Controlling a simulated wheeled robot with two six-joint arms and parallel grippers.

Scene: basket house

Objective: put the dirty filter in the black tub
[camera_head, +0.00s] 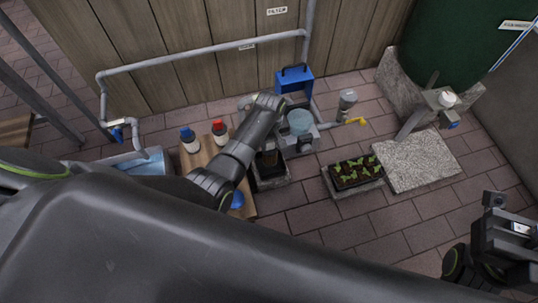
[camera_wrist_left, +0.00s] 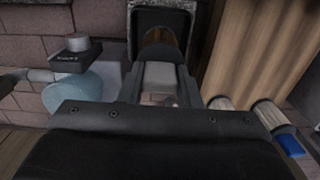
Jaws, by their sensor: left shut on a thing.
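My left gripper (camera_head: 268,150) points down at the black tub (camera_head: 262,184) in the head view. In the left wrist view my left gripper (camera_wrist_left: 160,88) is shut on the dirty filter (camera_wrist_left: 160,42), a brownish cylinder. The filter's far end shows against the dark inside of the black tub (camera_wrist_left: 136,22), within its rim; whether it touches the bottom is hidden. In the head view the arm and gripper cover most of the filter (camera_head: 269,158). My right gripper (camera_head: 508,240) is at the lower right, far from the tub; its fingers are not clear.
A wooden bench (camera_head: 205,158) with red-capped and blue-capped bottles stands left of the tub. A blue case (camera_head: 294,82) and a grey unit with a pale blue bowl (camera_head: 299,121) stand behind it. A seedling tray (camera_head: 357,173) lies right. The paving in front is clear.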

